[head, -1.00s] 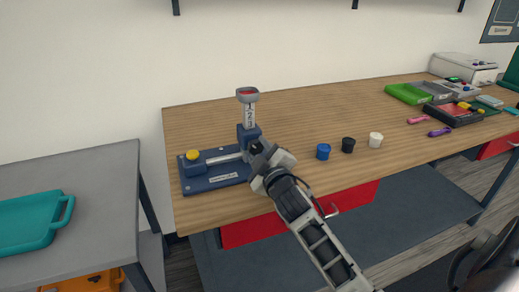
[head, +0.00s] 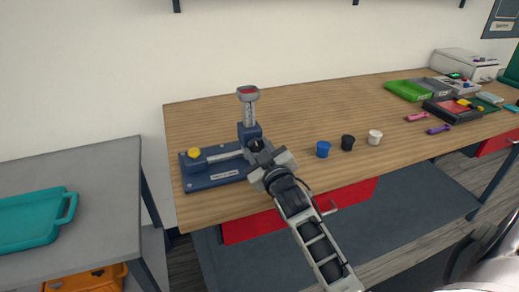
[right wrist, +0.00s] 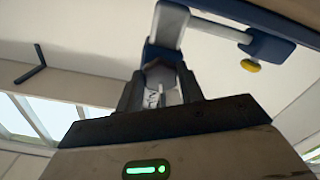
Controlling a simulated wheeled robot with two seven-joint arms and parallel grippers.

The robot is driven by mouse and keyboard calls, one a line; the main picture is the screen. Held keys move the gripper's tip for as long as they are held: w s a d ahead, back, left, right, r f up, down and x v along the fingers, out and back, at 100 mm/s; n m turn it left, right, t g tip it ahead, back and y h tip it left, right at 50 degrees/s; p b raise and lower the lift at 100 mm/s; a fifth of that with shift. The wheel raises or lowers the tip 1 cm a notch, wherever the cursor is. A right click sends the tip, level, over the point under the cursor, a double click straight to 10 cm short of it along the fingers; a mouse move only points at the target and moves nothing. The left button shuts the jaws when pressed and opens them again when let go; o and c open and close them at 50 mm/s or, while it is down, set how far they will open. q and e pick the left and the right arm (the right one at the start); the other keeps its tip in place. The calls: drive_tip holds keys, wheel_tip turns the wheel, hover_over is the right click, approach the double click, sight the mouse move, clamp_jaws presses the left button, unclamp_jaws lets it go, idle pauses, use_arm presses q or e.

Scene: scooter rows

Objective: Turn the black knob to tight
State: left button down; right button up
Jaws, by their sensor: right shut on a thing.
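A blue clamp-like fixture (head: 215,178) sits at the left end of the wooden table, with a yellow button (head: 194,153) and an upright post (head: 250,115) topped by a grey cup with a red inside. The black knob (head: 256,146) is on the front of the post's blue block, largely hidden by my gripper. My right gripper (head: 259,149) is shut on the knob. In the right wrist view, the fingers (right wrist: 161,88) close around a part with a pale mark, below the blue post and arm. The knob's pointer position cannot be read. My left gripper is not in view.
Blue (head: 323,149), black (head: 347,143) and white (head: 375,137) small caps stand right of my arm. Trays and tools crowd the table's far right. A grey side table (head: 100,180) with a teal tray (head: 30,222) is at left. The table behind the caps is clear.

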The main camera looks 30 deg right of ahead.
drive_tip(key=o, duration=1)
drive_tip(key=b+v, duration=0.2)
drive_tip(key=v, duration=1.4)
drive_tip(key=shift+d, duration=0.1)
drive_tip(key=shift+f, duration=0.1)
